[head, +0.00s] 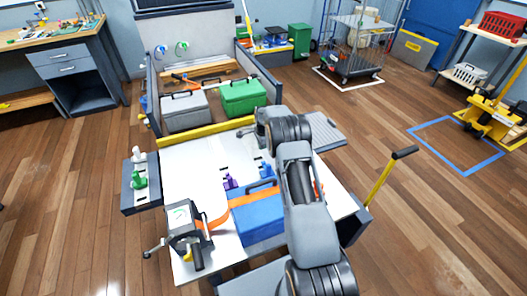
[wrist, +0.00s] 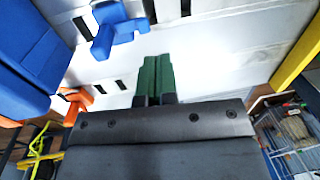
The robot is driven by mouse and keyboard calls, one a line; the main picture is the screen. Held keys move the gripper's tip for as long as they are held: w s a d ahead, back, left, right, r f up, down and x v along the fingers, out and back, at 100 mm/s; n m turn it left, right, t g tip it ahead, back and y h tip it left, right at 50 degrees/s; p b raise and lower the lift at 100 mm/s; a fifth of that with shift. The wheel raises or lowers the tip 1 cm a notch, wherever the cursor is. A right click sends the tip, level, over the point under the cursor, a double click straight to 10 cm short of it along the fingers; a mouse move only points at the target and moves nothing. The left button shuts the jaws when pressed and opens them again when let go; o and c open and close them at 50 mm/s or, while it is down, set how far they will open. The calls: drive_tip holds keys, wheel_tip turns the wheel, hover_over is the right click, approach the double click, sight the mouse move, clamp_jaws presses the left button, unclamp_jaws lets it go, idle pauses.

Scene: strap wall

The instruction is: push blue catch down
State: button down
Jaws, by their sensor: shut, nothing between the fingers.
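The blue catch (head: 265,170) stands on the white bed (head: 190,165), just behind the blue box (head: 257,218) and right of the purple catch (head: 230,182). In the wrist view the blue catch (wrist: 118,32) is at the upper left, with slots in the white surface near it. My gripper (wrist: 157,60) is shut and empty, its green fingers side by side. Its tips are right of the blue catch and look apart from it, though the depth gap is unclear. In the head view my arm hides the fingers.
An orange strap (head: 240,206) crosses the blue box, with a dark ratchet (head: 185,222) at its left. Green and white catches stand on a grey block (head: 128,190) at the left. A yellow bar (head: 205,134) and grey and green boxes (head: 243,97) lie behind.

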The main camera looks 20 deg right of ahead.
drive_tip(key=shift+w+r+p, duration=0.2)
drive_tip(key=shift+w+r, duration=0.05)
drive_tip(key=shift+r, duration=0.5)
drive_tip(key=shift+w+r+p, duration=0.2)
drive_tip(key=shift+w+r, duration=0.05)
drive_tip(key=shift+r, duration=0.45)
drive_tip(key=s+a+f+n+g, duration=0.1)
drive_tip(key=s+a+n+g, duration=0.1)
drive_tip(key=s+n, duration=0.5)
drive_tip(key=s+a+r+n+t+p, duration=0.2)
drive_tip(key=s+a+r+n, duration=0.3)
drive_tip(key=s+r, duration=0.9)
drive_tip(key=s+a+r+n+t+p, duration=0.2)
drive_tip(key=s+a+r+n+p, duration=0.3)
drive_tip(key=s+r, duration=0.9)
drive_tip(key=shift+s+a+r+n, duration=0.4)
drive_tip(key=shift+a+r+n, duration=0.2)
drive_tip(key=shift+a+r, duration=0.4)
